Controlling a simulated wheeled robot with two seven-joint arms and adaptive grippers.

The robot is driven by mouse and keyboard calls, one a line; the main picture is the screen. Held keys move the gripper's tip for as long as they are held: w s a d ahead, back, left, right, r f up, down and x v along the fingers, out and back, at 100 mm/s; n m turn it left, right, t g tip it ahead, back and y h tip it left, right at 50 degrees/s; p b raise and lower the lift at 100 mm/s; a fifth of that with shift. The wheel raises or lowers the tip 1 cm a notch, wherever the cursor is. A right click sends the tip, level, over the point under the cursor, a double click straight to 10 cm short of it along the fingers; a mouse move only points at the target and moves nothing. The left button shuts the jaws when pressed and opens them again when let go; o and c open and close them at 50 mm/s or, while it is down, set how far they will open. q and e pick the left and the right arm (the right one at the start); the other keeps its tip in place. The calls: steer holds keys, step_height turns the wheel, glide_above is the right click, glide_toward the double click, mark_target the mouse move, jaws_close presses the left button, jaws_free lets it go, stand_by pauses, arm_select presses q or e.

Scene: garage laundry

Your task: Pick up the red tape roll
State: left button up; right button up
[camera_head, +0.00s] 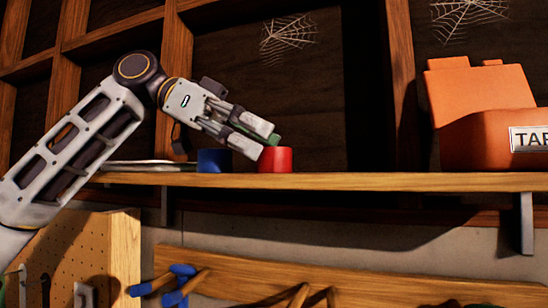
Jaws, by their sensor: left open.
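A red tape roll (275,160) stands on a wooden shelf (350,181) near the middle of the view. A blue roll (209,161) stands on the same shelf to its left, with a gap between the two. My left gripper (259,140) reaches in from the left, tilted down to the right. It is open, with its fingertips at the upper left of the red roll and overlapping its edge in the picture. I cannot tell whether they touch it. My right gripper is not in view.
An orange box (487,115) with a partly cut-off label stands at the shelf's right. Flat pale items (145,166) lie at the left. The shelf between red roll and box is clear. Below are a pegboard (85,250) and blue-handled tools (175,284).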

arm_select(q)
steer(key=shift+d+f, duration=0.35)
steer(key=shift+d, duration=0.3)
steer(key=c, duration=1.1)
steer(key=shift+r, duration=0.1)
steer(key=shift+r, duration=4.9)
steer(key=shift+s, duration=0.1)
